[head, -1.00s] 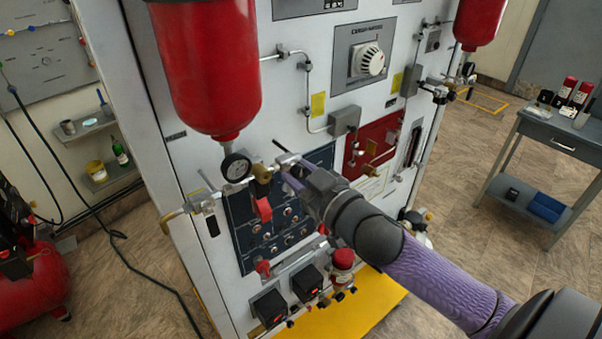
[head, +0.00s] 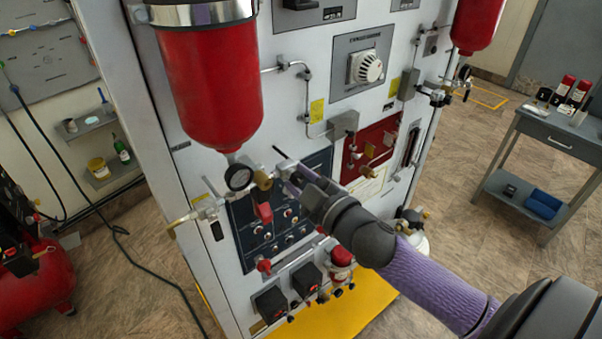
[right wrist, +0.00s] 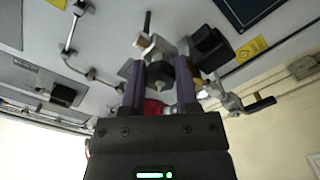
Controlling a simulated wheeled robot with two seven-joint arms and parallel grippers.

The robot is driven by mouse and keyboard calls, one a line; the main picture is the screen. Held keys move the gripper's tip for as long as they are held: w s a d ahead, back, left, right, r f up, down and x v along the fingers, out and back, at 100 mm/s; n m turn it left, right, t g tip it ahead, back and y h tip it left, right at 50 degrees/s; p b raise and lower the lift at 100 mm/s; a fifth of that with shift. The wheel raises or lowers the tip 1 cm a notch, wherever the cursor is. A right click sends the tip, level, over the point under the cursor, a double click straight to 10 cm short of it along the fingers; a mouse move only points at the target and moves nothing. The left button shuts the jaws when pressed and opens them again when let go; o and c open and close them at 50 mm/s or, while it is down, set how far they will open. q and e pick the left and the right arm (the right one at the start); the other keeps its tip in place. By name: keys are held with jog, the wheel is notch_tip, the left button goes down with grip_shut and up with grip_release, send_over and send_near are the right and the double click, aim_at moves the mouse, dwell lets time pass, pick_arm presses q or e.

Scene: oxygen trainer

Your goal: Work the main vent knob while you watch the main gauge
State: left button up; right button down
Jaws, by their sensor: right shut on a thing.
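The main gauge (head: 238,177) is a small round dial with a black rim, below the left red cylinder. Its needle is too small to read. My right gripper (head: 287,172) is at the panel just right of the gauge and of a brass fitting (head: 262,180). In the right wrist view my right gripper (right wrist: 159,88) has its two fingers on either side of a dark faceted knob (right wrist: 159,72), shut on it. I take this for the main vent knob. In the head view the fingers hide it. My left gripper is not in view.
The left red cylinder (head: 207,85) hangs just above the gauge. Pipes, a white dial knob (head: 369,68) and a red plate (head: 368,150) crowd the panel. A grey side table (head: 560,130) stands at the right. A red compressor (head: 35,285) stands at the left.

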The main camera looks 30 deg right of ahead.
jog(key=shift+n+p, duration=0.65)
jog(key=shift+n, duration=1.45)
jog(key=shift+c, duration=1.8)
grip_release()
jog(key=s+b, duration=0.1)
jog(key=s, duration=0.9)
jog(key=shift+d, duration=0.4)
